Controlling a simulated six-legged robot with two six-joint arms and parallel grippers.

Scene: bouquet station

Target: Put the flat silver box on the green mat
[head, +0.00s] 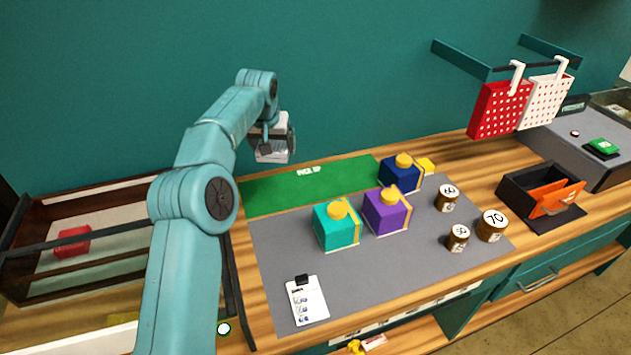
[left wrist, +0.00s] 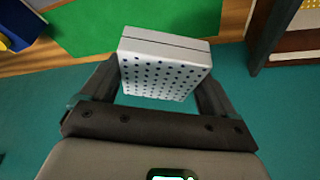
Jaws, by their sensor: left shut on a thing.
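My left gripper (head: 277,140) is shut on a flat silver box (head: 271,150) and holds it up near the back wall, above the left part of the green mat (head: 318,182). In the left wrist view the silver box (left wrist: 165,62) shows a dotted face and sits between the two fingers of my left gripper (left wrist: 158,85). The green mat (left wrist: 140,22) appears beyond the box there, with a gap that I cannot measure. The mat is a long strip marked with white letters, and its visible part is bare. My right gripper is not in view.
A grey mat (head: 375,268) holds a teal box (head: 335,230), a purple box (head: 385,215), several numbered round weights and a clipboard (head: 307,300). A navy box (head: 398,176) stands at the green mat's right end. A glass-sided case with a red block (head: 72,242) stands left.

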